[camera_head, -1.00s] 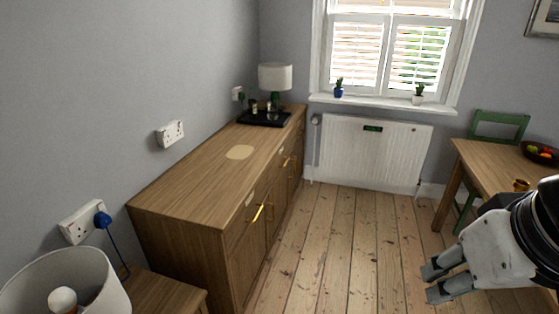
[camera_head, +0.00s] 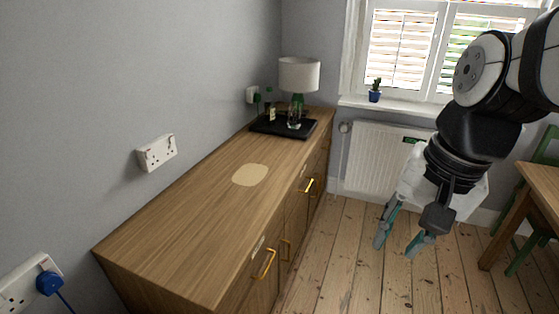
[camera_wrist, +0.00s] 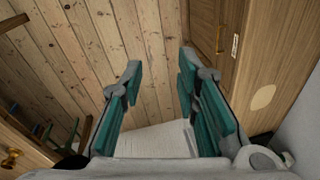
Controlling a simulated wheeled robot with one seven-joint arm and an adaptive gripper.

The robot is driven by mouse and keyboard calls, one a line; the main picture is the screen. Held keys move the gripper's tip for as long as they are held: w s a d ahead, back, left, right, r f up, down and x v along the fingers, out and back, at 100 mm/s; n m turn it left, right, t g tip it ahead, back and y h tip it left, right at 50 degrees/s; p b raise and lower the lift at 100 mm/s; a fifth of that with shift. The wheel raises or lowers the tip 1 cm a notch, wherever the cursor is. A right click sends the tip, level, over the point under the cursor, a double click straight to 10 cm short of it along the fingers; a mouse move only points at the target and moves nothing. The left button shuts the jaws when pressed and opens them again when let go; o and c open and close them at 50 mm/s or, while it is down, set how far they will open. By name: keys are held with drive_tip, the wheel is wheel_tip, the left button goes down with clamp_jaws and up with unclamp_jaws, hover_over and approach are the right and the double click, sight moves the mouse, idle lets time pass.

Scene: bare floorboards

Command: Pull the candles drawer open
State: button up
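The wooden sideboard (camera_head: 185,215) stands along the left wall. Its front has a near brass handle (camera_head: 264,264) and a farther brass handle (camera_head: 308,186), each with a small pale label above it. The label writing is too small to read, so I cannot tell which drawer is the candles one. The drawer fronts look shut. My gripper (camera_head: 400,243) is open and empty over the floor, right of the sideboard and apart from it. In the wrist view, my gripper (camera_wrist: 160,66) points at the floorboards, with a sideboard handle (camera_wrist: 219,38) and label (camera_wrist: 235,46) to its right.
A black tray (camera_head: 267,126) and a white-shaded lamp (camera_head: 299,75) stand on the sideboard's far end. A radiator (camera_head: 375,155) is under the window. A wooden table (camera_head: 535,195) and green chair (camera_head: 543,150) stand at right. Floorboards (camera_head: 335,265) between are clear.

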drive_tip(key=w+a+f+m+g+y+b, duration=0.2)
drive_tip(key=w+a+f+m+g+b, duration=0.1)
drive_tip(key=w+f+m, duration=0.55)
drive_tip(key=m+y+b, duration=1)
drive_tip(key=m+y, duration=0.3)
drive_tip(key=m, duration=0.9)
approach(269, 265)
drive_tip(key=a, duration=0.3)
drive_tip(key=a+f, duration=0.1)
drive_tip(key=a, duration=0.2)
drive_tip(key=a+f, duration=0.1)
drive_tip(key=a, duration=0.3)
drive_tip(key=shift+s, duration=0.4)
drive_tip(key=shift+c, duration=0.6)
clamp_jaws()
